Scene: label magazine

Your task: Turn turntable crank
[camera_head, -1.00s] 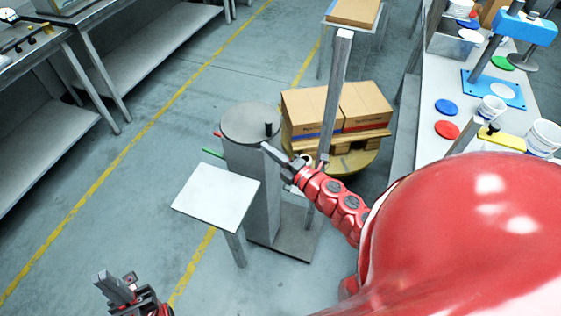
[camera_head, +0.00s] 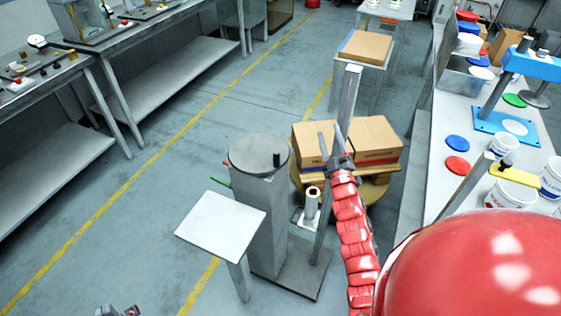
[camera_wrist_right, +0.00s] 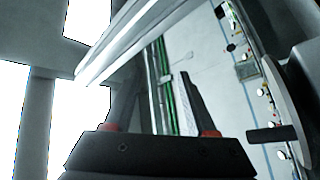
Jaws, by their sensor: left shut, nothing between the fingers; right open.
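The crank is a round grey disc (camera_head: 252,150) on top of a grey pillar, with an upright black knob (camera_head: 277,160) at its right side. The turntable (camera_head: 372,192) is a round yellowish platform behind and right of the pillar, carrying a pallet with cardboard boxes (camera_head: 372,139). My right gripper (camera_head: 329,138) is open and empty, fingers pointing up, in front of the boxes and right of the knob, apart from it. Its fingers also show in the right wrist view (camera_wrist_right: 160,95), with nothing held between them. My left gripper (camera_head: 127,311) is shut and empty, mostly cut off at the bottom edge.
A small white tabletop (camera_head: 220,226) stands in front-left of the pillar. A grey upright post (camera_head: 347,100) rises close to my right gripper. A white workbench (camera_head: 437,195) with lids and buckets runs along the right. Floor to the left is clear up to the grey benches.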

